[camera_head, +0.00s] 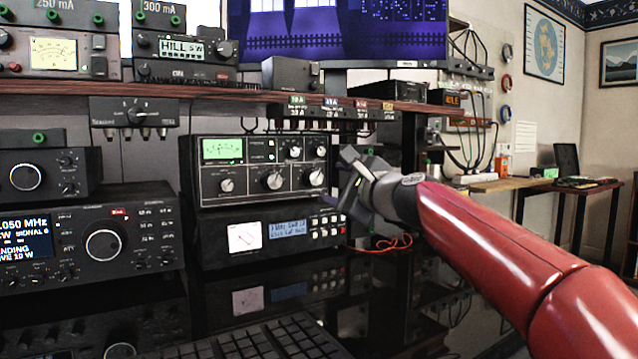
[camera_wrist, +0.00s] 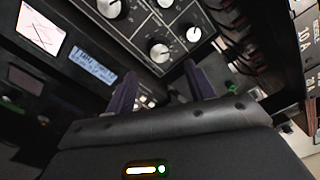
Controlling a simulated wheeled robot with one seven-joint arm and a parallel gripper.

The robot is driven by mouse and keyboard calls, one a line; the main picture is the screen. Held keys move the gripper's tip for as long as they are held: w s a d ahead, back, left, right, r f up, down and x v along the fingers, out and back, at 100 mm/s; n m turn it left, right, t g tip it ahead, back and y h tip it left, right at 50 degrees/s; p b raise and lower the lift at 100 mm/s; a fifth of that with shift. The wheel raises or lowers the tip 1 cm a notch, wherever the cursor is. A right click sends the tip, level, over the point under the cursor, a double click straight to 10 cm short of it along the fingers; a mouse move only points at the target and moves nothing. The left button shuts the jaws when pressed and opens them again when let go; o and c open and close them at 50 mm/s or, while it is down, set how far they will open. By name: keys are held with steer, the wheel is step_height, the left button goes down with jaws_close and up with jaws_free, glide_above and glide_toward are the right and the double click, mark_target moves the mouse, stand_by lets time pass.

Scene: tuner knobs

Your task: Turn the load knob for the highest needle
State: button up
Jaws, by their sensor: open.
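The tuner (camera_head: 262,165) is a dark box with a green-lit needle meter (camera_head: 222,148) at its upper left. Its lower row has a left knob (camera_head: 227,185), a middle knob (camera_head: 273,181) and a right knob (camera_head: 316,177); two smaller knobs sit above. The labels are too small to read, so I cannot tell which is load. My gripper (camera_head: 343,178) is open, just right of the tuner's front. In the wrist view, its purple fingers (camera_wrist: 160,88) are apart and empty, with the right knob (camera_wrist: 160,53) beyond their tips. I see no contact.
Below the tuner is a unit with a white needle meter (camera_head: 244,236) and blue display (camera_head: 289,228). A large radio (camera_head: 105,243) stands left. A shelf edge (camera_head: 230,92) and a hanging row of labelled boxes (camera_head: 331,110) lie above. A keyboard (camera_head: 262,338) is in front.

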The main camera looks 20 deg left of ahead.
mark_target(317, 179)
steer(key=p+x, duration=0.2)
steer(key=x, duration=0.3)
steer(key=shift+w+a+r+p, duration=0.15)
steer(key=shift+w+a+p, duration=0.05)
steer(key=shift+a+p, duration=0.1)
steer(key=shift+w+a+f, duration=0.2)
steer(key=shift+w+a, duration=0.25)
steer(key=shift+a, duration=0.05)
steer(key=c, duration=1)
